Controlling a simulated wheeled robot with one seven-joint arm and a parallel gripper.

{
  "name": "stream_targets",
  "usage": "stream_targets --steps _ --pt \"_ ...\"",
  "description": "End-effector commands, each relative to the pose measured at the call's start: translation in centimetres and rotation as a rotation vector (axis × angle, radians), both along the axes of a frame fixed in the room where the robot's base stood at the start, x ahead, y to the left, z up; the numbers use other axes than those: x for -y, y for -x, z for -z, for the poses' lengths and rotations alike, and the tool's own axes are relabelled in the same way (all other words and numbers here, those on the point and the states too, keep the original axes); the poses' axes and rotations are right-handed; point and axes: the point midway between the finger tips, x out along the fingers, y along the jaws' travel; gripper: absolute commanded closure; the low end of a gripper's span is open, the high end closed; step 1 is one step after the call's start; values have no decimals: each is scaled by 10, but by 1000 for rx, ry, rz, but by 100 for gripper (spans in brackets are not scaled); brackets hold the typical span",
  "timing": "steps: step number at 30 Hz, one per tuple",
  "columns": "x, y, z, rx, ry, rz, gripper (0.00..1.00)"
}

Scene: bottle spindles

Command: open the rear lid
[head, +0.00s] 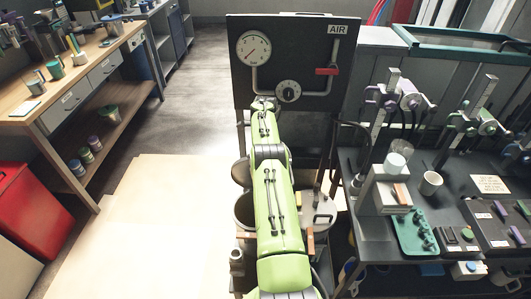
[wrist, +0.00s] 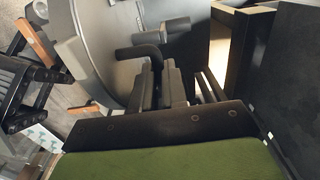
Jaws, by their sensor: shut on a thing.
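In the wrist view, a round grey lid (wrist: 95,50) fills the upper left, with a dark bent handle (wrist: 140,51) at its edge. My gripper (wrist: 160,72) is shut on this handle, which runs down between the two fingers. In the head view, my green arm reaches forward over the vessels and hides my gripper and most of the rear vessel. A brownish round edge of the rear vessel (head: 240,172) shows left of the arm. I cannot tell from these views how far the lid is raised.
A front vessel (head: 244,208) stands beside the arm, and a metal lid (head: 319,212) lies right of it. A dark panel (head: 310,60) with a gauge and red valve handle stands behind. A crowded bench (head: 450,215) is on the right. The left floor (head: 150,220) is clear.

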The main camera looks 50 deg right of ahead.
Motion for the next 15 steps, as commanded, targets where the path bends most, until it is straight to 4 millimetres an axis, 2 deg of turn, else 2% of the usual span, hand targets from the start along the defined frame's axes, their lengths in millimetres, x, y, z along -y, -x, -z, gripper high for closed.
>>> stream_targets --steps 1,7,8,12,15 --pt "-4 4 10 -17 -19 0 100" --pt "-4 4 11 -18 -20 0 100" --pt "-4 4 10 -18 -20 0 83" --pt "-4 3 9 -14 -17 0 62" --pt "-3 2 8 -12 -14 0 62"
